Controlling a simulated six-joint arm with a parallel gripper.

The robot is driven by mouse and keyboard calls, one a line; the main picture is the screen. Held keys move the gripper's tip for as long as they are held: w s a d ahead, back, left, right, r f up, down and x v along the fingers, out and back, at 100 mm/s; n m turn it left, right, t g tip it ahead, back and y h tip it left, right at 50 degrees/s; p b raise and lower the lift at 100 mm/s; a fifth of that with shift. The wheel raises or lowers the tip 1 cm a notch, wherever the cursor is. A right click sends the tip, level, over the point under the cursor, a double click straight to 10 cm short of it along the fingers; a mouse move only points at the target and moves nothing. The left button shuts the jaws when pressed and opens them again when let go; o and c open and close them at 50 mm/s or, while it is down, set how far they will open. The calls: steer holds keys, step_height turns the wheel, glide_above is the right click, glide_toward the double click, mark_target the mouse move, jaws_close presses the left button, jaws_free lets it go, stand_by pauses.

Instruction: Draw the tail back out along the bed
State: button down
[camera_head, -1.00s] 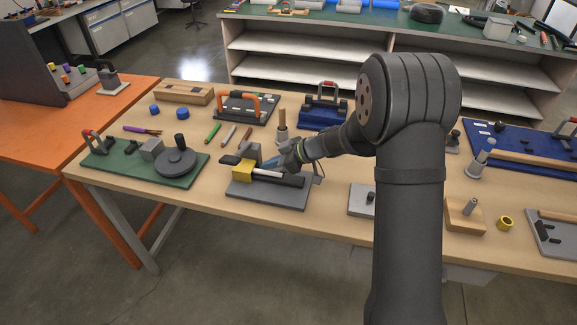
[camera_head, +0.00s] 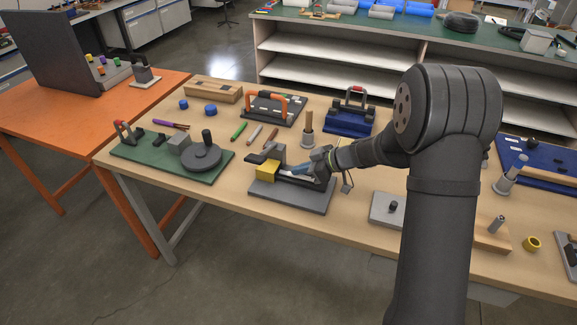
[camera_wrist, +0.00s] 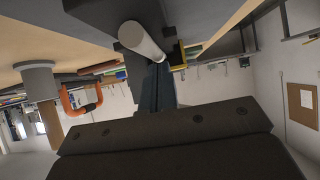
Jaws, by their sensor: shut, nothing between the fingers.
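The fixture has a dark grey base plate (camera_head: 312,207), a yellow block (camera_head: 268,172) at its left end and a dark bed running right from it. A dark lever sits above the block. My gripper (camera_head: 292,169) is low over the bed, just right of the yellow block. Its fingers are shut with nothing between them. In the head view they hide most of the white tail. In the wrist view the tail (camera_wrist: 143,40) shows as a thick white rod just beyond the closed fingertips (camera_wrist: 157,68), with the yellow block (camera_wrist: 179,57) beside it. I cannot tell if they touch.
A green board with a round dark disc (camera_head: 202,157) lies to the left. A peg in a grey holder (camera_head: 308,130) stands behind the fixture, near an orange-handled board (camera_head: 272,108). A grey plate (camera_head: 388,211) lies to the right. The table is bare in front of the green board.

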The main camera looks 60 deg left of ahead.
mark_target(304, 177)
steer(key=shift+w+d+f, duration=0.25)
steer(key=shift+w+d, duration=0.3)
steer(key=shift+d, duration=0.15)
steer(key=shift+w+d+f, duration=0.25)
steer(key=shift+w+d, duration=0.3)
steer(key=shift+d, duration=0.1)
steer(key=shift+a+r, duration=0.1)
steer(key=shift+r, duration=0.7)
steer(key=w+d, duration=0.8)
steer(key=shift+w+d+r, duration=0.15)
steer(key=shift+w+d, duration=0.05)
steer(key=shift+w, duration=0.1)
steer(key=shift+s, duration=0.1)
steer(key=s+a, duration=0.8)
steer(key=shift+s+a+r, duration=0.1)
steer(key=shift+s+a, duration=0.15)
steer(key=shift+a, duration=0.15)
steer(key=shift+f, duration=0.4)
